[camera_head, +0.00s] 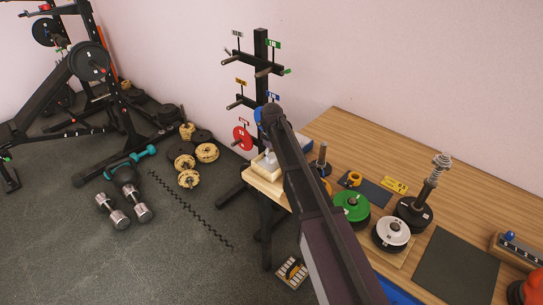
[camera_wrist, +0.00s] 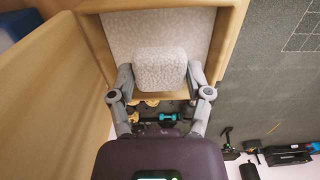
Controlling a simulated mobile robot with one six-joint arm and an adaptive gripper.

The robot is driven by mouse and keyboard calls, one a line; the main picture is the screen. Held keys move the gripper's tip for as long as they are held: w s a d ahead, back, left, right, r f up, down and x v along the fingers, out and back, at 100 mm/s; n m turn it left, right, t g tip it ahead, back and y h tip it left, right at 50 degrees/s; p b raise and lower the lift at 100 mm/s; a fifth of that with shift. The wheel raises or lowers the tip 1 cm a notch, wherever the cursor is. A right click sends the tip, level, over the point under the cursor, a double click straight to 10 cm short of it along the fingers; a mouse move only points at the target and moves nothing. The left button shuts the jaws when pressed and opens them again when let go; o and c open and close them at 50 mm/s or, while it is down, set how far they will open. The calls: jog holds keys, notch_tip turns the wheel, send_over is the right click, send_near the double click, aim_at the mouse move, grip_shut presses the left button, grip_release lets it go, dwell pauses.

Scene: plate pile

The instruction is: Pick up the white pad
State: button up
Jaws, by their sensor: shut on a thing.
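The white pad (camera_wrist: 160,69) is a pale, speckled block with rounded corners. In the wrist view it sits between the two fingers of my gripper (camera_wrist: 160,80), which are shut on its left and right sides. Behind it is a wooden tray (camera_wrist: 232,40) with a pale speckled surface inside. In the head view my gripper (camera_head: 267,158) is over the tray (camera_head: 262,173) at the table's left end, mostly hidden by my arm. I cannot tell whether the pad touches the tray.
The wooden table (camera_head: 340,130) holds a green plate (camera_head: 351,206), a white plate (camera_head: 391,232), a post with a spring (camera_head: 427,190) and a dark mat (camera_head: 456,265). A weight rack (camera_head: 262,75) stands behind the tray. Dumbbells (camera_head: 112,210) and several small plates lie on the floor.

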jog(key=shift+r+p, duration=0.4)
jog(key=shift+r, duration=0.3)
jog(key=s+d+r+p, duration=0.1)
jog(key=s+d, duration=0.3)
jog(key=s, duration=1.1)
jog(key=shift+s+d, duration=0.15)
jog(key=shift+s, duration=0.1)
jog(key=shift+r, duration=0.1)
jog(key=o, duration=0.7)
jog(key=c, duration=0.5)
notch_tip(320, 180, up, 14)
jog(key=p, duration=1.4)
jog(key=shift+s+f, duration=0.1)
jog(key=shift+f, duration=0.1)
